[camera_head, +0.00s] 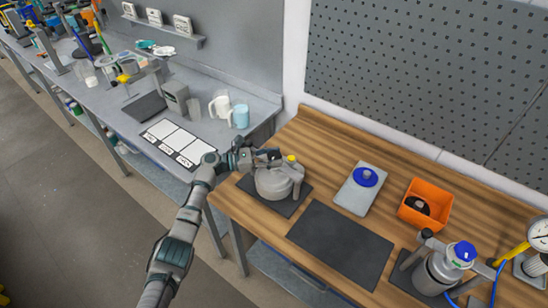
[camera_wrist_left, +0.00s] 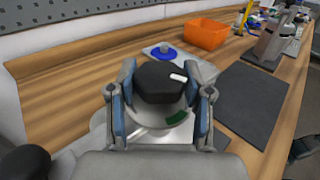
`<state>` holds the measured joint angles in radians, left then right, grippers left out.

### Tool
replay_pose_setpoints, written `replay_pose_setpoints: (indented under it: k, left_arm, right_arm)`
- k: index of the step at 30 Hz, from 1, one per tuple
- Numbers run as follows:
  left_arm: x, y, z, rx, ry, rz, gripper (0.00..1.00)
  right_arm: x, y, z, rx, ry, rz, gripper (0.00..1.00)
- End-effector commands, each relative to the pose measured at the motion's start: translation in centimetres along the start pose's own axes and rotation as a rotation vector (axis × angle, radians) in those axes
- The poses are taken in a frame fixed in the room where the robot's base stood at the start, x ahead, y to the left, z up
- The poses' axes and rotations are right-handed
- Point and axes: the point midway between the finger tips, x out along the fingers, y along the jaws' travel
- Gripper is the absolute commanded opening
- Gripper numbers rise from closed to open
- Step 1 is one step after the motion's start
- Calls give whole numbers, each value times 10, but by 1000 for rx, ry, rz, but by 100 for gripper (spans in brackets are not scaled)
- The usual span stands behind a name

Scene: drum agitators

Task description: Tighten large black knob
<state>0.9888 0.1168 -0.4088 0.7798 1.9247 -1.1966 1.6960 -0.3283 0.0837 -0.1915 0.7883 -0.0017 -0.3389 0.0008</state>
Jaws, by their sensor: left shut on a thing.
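The large black knob (camera_wrist_left: 160,82) has a white mark and sits on top of a round grey metal body. In the left wrist view the two fingers of my left gripper (camera_wrist_left: 160,95) are on either side of it, shut on it. A green patch shows on the plate just below the knob. In the head view my left gripper (camera_head: 262,158) reaches in from the left to the grey metal body (camera_head: 272,186), which stands on a dark mat with a yellow cap on top. The knob is mostly hidden by the gripper there. My right gripper is not in view.
A bare dark mat (camera_head: 340,243) lies to the right on the wooden bench. Behind it are a light plate with a blue knob (camera_head: 365,177) and an orange bin (camera_head: 425,205). A metal vessel with a blue cap (camera_head: 445,268) stands at the front right. A perforated wall closes the back.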

Motion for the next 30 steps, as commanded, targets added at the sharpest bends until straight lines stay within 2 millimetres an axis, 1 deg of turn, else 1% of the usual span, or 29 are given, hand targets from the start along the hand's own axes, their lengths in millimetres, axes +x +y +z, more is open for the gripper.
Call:
replay_pose_setpoints:
  k: [1, 3, 4, 5, 6, 7, 16, 20, 23, 30]
  left_arm:
    - [0, 2, 7, 6, -10, 5, 15]
    - [0, 2, 8, 6, -11, 5, 15]
    - [0, 2, 8, 6, -11, 6, 52]
    - [0, 2, 8, 6, -11, 6, 60]
    - [0, 2, 7, 5, -11, 5, 70]
    - [0, 2, 7, 5, -10, 5, 76]
    - [0, 1, 3, 2, -5, 3, 76]
    - [-10, 2, 2, 1, -3, 5, 76]
    - [-27, 2, 1, 2, -3, 5, 76]
    - [-81, 3, 1, 2, -4, 7, 76]
  right_arm:
    - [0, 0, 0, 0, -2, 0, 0]
    - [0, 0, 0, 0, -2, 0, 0]
    - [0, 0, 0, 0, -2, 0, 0]
    - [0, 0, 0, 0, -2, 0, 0]
    - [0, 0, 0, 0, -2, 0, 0]
    - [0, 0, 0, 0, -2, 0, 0]
    - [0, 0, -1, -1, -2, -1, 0]
    - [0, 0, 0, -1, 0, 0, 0]
    - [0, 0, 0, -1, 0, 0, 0]
    - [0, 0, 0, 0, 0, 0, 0]
